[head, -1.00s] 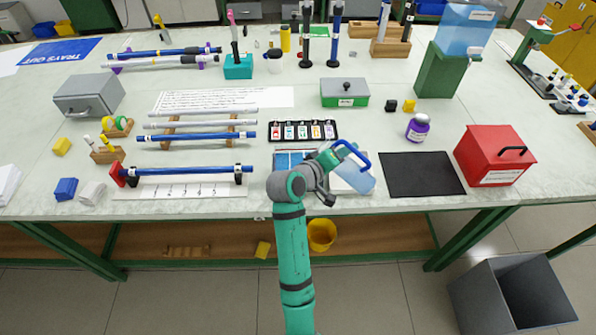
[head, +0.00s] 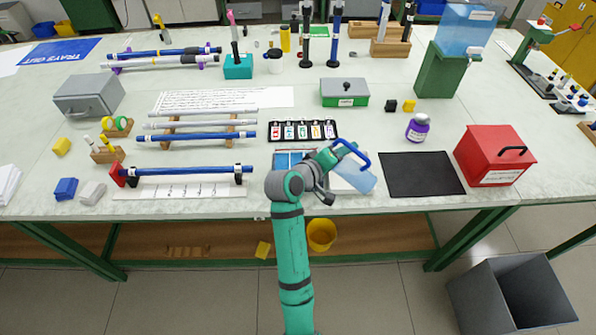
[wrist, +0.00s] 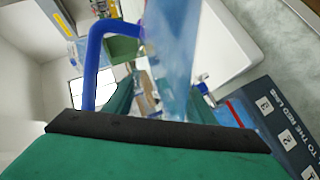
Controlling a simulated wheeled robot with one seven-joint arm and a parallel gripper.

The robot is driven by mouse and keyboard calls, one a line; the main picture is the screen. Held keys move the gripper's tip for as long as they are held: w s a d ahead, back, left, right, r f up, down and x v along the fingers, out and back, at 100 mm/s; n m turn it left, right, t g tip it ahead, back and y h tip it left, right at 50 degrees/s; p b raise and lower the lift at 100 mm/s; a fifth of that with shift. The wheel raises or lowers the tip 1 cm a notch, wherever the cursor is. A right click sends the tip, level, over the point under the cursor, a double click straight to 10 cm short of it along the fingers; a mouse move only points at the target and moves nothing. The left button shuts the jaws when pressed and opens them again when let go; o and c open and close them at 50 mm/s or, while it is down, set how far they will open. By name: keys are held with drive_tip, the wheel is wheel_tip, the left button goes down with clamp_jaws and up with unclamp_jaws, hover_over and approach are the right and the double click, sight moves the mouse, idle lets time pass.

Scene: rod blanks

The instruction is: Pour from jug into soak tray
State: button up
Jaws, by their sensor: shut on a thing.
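The jug (head: 357,176) is translucent pale blue with a bright blue handle. My gripper (head: 328,158) is shut on the jug and holds it tilted over the near middle of the bench. In the wrist view the blue handle and the clear jug wall (wrist: 168,55) rise in front of my gripper. Whether liquid is leaving the jug I cannot tell.
A black mat (head: 422,175) and a red box (head: 495,155) are to the right. A rack of small labelled pots (head: 303,132) is just behind. A rod stand with a blue rod (head: 185,171) is to the left.

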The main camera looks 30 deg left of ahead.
drive_tip(key=shift+r+n+h, duration=0.3)
drive_tip(key=shift+r, duration=0.1)
idle(1.3)
drive_tip(key=shift+r, duration=0.15)
idle(0.8)
drive_tip(key=shift+a+r+n+h, duration=0.1)
drive_tip(key=shift+r+n+h, duration=0.1)
drive_tip(key=shift+n+h, duration=0.15)
drive_tip(key=shift+r+n, duration=0.2)
drive_tip(key=shift+n, duration=0.15)
idle(0.6)
drive_tip(key=shift+f+t, duration=0.1)
drive_tip(key=shift+t, duration=0.2)
idle(0.4)
drive_tip(key=shift+f+m+y, duration=0.65)
drive_tip(key=shift+f+m, duration=0.2)
drive_tip(key=shift+m, duration=0.15)
